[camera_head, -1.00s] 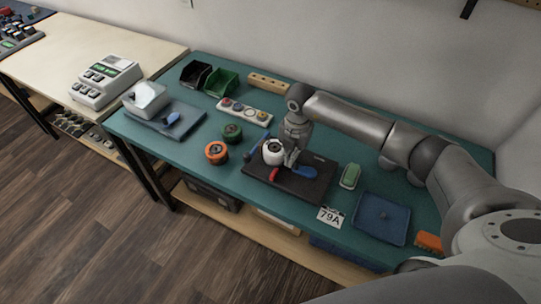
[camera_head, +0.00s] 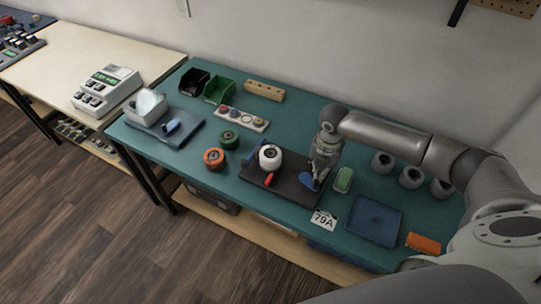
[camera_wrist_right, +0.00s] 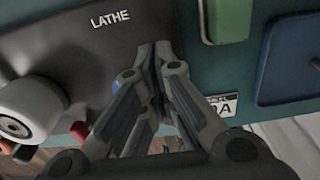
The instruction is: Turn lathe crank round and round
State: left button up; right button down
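The lathe has a dark base plate (camera_head: 258,176), a white round drum (camera_head: 270,157) and a red handle (camera_head: 268,180) at its front. A blue part (camera_head: 307,180) shows at the right end, partly covered by my right gripper (camera_head: 318,186). In the right wrist view, the white drum (camera_wrist_right: 30,108) and red handle (camera_wrist_right: 79,130) lie left of the gripper (camera_wrist_right: 162,48). Its fingers are drawn close together over the plate's right edge. I cannot see a crank knob clearly, nor whether anything is between the fingers. My left gripper is out of view.
A green box (camera_head: 343,179) stands close right of the lathe, with a blue tray (camera_head: 374,220) and orange block (camera_head: 423,243) beyond. Green (camera_head: 229,139) and orange (camera_head: 213,157) round parts sit left. Several dark round items line the back right.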

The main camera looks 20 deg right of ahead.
jog(key=shift+s+f, duration=0.1)
jog(key=shift+s, duration=0.25)
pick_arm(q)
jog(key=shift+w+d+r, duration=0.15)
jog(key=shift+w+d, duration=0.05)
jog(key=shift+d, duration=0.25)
pick_arm(e)
jog(key=shift+w+r+p, duration=0.15)
jog(key=shift+r+p, duration=0.35)
jog(key=shift+r, duration=0.05)
pick_arm(q)
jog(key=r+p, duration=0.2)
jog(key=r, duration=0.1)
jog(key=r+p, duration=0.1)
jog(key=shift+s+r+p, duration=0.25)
jog(key=shift+p, duration=0.1)
pick_arm(e)
notch_tip(320, 180, up, 5)
